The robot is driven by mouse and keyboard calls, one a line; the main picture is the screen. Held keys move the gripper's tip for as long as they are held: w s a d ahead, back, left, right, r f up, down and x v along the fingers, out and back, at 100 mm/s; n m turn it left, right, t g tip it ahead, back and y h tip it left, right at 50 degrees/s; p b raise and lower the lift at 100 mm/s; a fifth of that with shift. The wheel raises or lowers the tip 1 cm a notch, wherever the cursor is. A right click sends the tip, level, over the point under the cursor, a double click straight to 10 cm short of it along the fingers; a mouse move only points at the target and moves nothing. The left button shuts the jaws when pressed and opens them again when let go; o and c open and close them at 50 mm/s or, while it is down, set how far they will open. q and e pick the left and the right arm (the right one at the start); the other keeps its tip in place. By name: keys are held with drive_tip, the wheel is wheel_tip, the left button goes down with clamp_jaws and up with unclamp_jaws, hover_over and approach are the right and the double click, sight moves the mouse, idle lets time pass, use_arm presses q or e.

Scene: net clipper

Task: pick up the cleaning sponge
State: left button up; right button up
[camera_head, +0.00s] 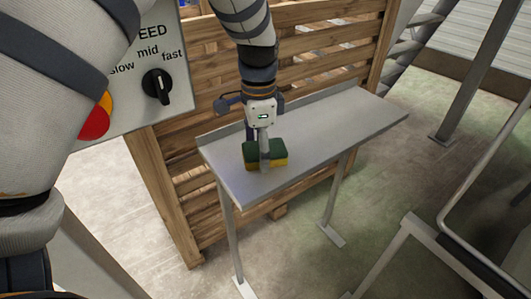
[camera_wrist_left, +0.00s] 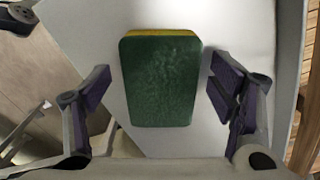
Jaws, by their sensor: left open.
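The cleaning sponge (camera_head: 278,158) has a dark green top and a yellow lower layer. It lies flat on the grey metal table (camera_head: 340,128), near its left end. My left gripper (camera_head: 264,160) points down over the sponge and hides part of it. In the left wrist view the sponge (camera_wrist_left: 160,80) sits between the two spread fingers of the left gripper (camera_wrist_left: 160,92), with a gap on each side. The fingers are open and not seen touching it. My right gripper is not in view.
A wooden slatted crate (camera_head: 310,40) stands right behind the table, which has a raised back edge. A control panel (camera_head: 140,70) with a speed knob and red button is at the upper left. Metal framing (camera_head: 440,240) stands at the right. The tabletop right of the sponge is clear.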

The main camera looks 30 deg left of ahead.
use_arm(q)
drive_tip(key=c, duration=0.8)
